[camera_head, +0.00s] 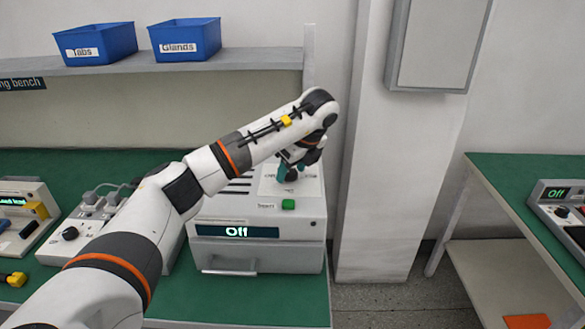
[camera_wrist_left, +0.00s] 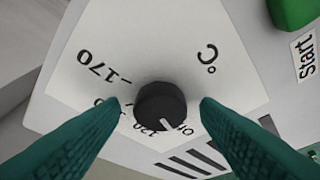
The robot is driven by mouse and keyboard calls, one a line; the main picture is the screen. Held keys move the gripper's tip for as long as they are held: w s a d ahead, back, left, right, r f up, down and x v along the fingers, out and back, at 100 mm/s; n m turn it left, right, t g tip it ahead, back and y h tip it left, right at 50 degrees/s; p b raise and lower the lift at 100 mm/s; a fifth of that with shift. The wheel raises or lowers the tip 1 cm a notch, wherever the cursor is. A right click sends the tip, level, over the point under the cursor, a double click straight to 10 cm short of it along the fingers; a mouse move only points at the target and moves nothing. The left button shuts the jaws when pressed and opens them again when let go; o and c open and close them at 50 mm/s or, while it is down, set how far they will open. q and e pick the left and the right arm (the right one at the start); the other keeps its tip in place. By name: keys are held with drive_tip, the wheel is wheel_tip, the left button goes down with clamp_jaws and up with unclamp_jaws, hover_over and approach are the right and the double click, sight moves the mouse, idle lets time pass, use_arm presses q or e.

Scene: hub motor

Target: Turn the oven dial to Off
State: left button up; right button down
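The oven (camera_head: 262,246) is a light grey box on the green bench, and its display (camera_head: 237,232) reads "Off". Its black round dial (camera_wrist_left: 158,98) shows in the left wrist view on a white scale plate. The dial's white mark points down and slightly right, near a partly hidden label that seems to be "Off". My left gripper (camera_head: 288,172) is over the oven's top, hiding the dial in the head view. In the wrist view, its teal fingers (camera_wrist_left: 160,106) are open on either side of the dial, with gaps to it. My right gripper is not in view.
A green Start button (camera_head: 288,204) is on the oven near the gripper. A grey box with a knob and plugs (camera_head: 85,225) stands left of the oven. Blue bins (camera_head: 185,40) sit on the shelf above.

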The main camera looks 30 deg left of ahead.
use_arm(q)
drive_tip(key=p+v, duration=0.2)
drive_tip(key=v, duration=1)
idle(0.3)
